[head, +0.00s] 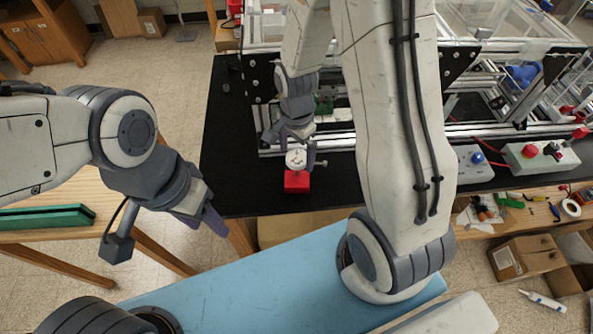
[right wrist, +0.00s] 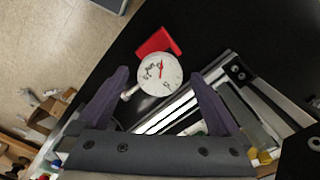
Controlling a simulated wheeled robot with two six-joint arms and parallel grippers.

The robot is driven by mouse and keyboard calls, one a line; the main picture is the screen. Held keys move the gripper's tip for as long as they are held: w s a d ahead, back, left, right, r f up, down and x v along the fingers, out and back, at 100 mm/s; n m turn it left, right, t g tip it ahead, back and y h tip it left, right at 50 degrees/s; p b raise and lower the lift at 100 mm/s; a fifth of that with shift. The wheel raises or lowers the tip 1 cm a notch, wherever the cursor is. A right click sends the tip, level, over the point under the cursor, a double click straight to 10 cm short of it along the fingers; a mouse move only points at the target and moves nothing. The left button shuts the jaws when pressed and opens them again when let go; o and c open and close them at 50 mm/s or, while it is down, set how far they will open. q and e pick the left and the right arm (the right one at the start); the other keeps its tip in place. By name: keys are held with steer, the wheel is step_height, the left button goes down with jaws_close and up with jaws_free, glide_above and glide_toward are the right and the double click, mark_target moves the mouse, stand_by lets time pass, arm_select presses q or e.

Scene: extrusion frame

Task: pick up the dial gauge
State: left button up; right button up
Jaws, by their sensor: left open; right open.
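The dial gauge (head: 296,159) has a round white face and a short metal stem pointing right in the head view. It sits at a red block (head: 297,182) near the front edge of the black tabletop. My right gripper (head: 287,137) is open just behind the gauge. In the right wrist view, the gauge (right wrist: 159,74) shows between and slightly beyond the tips of the open purple fingers (right wrist: 159,76), with the red block (right wrist: 157,43) beyond it. I cannot tell whether a finger touches it. My left gripper (head: 207,217) is open and empty, left of the black tabletop's front edge.
The aluminium extrusion frame (head: 335,143) stands behind the gauge. A control box with a red button (head: 530,152) and one with a blue button (head: 477,158) lie to the right. The black tabletop (head: 235,170) is clear left of the gauge.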

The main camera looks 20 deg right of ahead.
mark_target(297, 172)
steer(key=shift+f+p, duration=1)
steer(key=shift+f, duration=1.75)
jaws_close()
